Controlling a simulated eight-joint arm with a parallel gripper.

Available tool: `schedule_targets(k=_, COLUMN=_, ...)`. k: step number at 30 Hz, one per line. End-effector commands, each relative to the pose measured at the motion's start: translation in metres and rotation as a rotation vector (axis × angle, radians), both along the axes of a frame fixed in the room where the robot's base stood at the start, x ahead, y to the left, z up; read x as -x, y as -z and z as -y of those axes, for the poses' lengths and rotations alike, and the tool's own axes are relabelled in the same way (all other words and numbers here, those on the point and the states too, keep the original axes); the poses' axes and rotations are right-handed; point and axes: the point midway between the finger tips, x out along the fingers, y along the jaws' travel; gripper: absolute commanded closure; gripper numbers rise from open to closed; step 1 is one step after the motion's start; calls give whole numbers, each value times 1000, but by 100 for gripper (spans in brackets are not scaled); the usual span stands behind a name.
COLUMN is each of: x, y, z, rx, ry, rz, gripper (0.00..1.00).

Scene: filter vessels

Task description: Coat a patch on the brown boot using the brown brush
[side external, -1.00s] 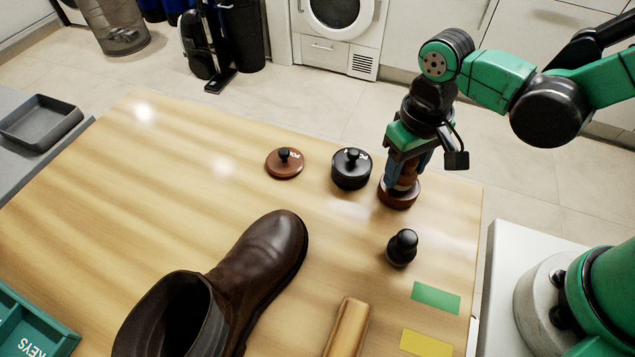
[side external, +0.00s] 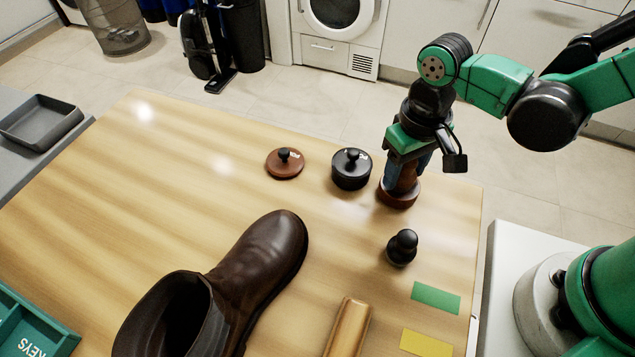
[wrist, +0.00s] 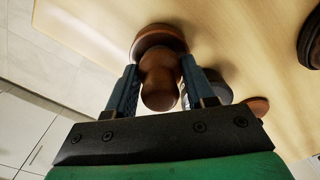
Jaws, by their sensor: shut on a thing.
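My gripper (wrist: 160,95) is shut on the brown brush, its blue fingers on either side of the rounded handle (wrist: 160,80). The brush is upright near the far right of the table. Under the handle is a wide round brown base (side external: 398,198). I cannot tell whether this is all brush or partly an open brown pot that the brush stands in.
A brown knobbed lid (side external: 285,165) and a black lidded pot (side external: 351,172) stand left of my gripper. A black brush (side external: 402,250) stands in front. A tan roll (side external: 347,328), green patch (side external: 436,297) and yellow patch (side external: 426,344) lie nearer. The table's left middle is clear.

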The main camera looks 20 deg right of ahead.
Motion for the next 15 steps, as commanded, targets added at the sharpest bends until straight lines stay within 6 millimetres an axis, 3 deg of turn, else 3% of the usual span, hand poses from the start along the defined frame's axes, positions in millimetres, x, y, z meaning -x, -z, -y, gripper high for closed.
schedule_targets(k=8, x=0, y=0, z=0, rx=0, ry=0, rz=1, gripper=94)
schedule_targets(k=15, x=0, y=-18, z=0, rx=0, ry=0, rz=0, gripper=94)
